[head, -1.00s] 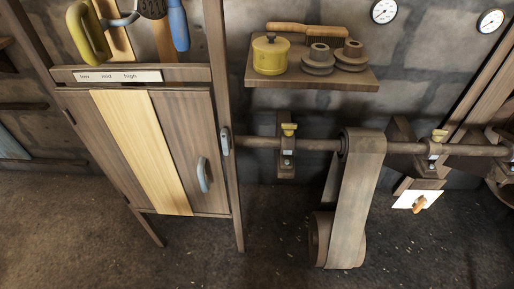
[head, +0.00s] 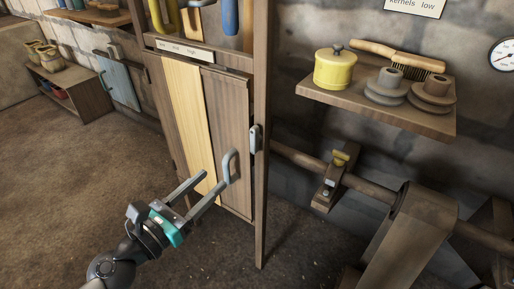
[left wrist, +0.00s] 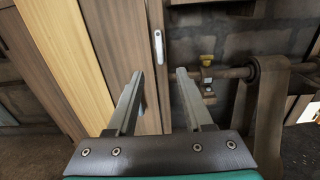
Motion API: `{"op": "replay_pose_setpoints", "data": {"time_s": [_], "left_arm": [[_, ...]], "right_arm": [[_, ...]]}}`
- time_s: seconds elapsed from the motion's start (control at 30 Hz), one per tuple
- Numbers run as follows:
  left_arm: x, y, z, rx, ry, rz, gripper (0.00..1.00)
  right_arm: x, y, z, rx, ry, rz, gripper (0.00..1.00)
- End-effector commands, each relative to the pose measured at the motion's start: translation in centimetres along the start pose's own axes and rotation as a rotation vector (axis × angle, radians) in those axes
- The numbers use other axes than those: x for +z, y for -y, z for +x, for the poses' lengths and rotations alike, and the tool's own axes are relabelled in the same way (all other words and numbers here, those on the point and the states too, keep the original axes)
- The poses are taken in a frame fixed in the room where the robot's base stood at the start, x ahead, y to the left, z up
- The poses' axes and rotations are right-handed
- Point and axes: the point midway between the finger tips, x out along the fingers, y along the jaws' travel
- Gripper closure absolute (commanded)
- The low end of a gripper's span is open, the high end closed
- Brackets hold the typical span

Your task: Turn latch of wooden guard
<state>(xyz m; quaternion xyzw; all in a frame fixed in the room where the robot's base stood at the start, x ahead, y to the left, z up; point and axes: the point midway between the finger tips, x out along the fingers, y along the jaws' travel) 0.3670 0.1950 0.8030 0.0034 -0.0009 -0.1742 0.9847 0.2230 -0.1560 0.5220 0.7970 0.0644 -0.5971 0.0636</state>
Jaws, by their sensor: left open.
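The wooden guard (head: 231,118) is a brown plank door with a pale yellow middle board (head: 187,108) and a grey handle (head: 230,167). The grey latch (head: 254,138) sits upright on the post to the right of the door; it also shows in the left wrist view (left wrist: 158,46). My left gripper (head: 212,179) is open and empty, in front of the lower door and below the latch. In the left wrist view the gap between its fingers (left wrist: 159,74) lines up below the latch. The handle is not clear in the left wrist view. My right gripper is out of view.
A shelf (head: 420,121) with a yellow pot (head: 334,70), a brush and grey stepped pulleys juts out at right. A horizontal shaft (head: 375,194) with a yellow-topped bearing (head: 336,172) and a wide belt (head: 410,240) runs below it. The floor at left is clear.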

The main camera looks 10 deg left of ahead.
Motion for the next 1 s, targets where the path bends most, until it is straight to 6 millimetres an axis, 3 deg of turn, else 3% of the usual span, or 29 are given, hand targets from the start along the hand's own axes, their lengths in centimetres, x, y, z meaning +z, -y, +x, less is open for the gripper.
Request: {"op": "replay_pose_setpoints", "data": {"time_s": [0.53,1.0], "left_arm": [[0.3,-0.1,7.4,0.002,0.002,-0.006,0.49],[0.0,-0.1,13.7,0.003,0.0,-0.007,0.49]], "right_arm": [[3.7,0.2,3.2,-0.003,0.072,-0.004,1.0],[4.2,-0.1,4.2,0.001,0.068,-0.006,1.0]]}}
